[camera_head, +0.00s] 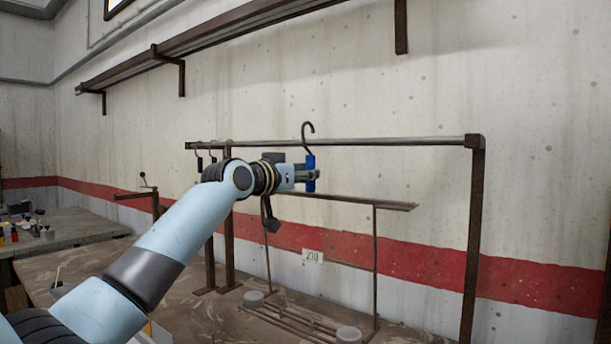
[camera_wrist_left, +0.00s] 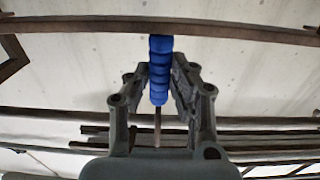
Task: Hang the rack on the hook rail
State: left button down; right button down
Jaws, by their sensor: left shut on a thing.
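My left gripper (camera_head: 304,174) is shut on the blue grip (camera_head: 310,173) of the rack. A dark hook (camera_head: 307,131) rises from this grip. The rack's crossbar (camera_head: 394,205), thin side rods and low barred frame (camera_head: 290,321) show below. The hook rail (camera_head: 400,142) is a long bar on posts. In the head view the hook's curve and short tip show above the rail line, and its shank crosses that line. I cannot tell whether it touches the rail. In the left wrist view the blue grip (camera_wrist_left: 160,68) is between my fingers (camera_wrist_left: 158,85). My right gripper is not in view.
Small dark hooks (camera_head: 198,160) hang at the rail's left end. The rail's right post (camera_head: 475,230) stands to the right. A wall shelf (camera_head: 200,35) is above. Pale round blocks (camera_head: 253,299) are near the low frame. A cluttered bench (camera_head: 75,233) is at left.

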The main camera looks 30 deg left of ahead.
aim_at(307, 187)
pick_arm(q)
jog(key=shift+f+b, duration=0.8)
jog(key=shift+f, duration=0.6)
jog(key=c, duration=1.1)
grip_release()
jog(key=shift+o, duration=0.5)
jog(key=shift+f, duration=0.15)
jog(key=shift+o, duration=1)
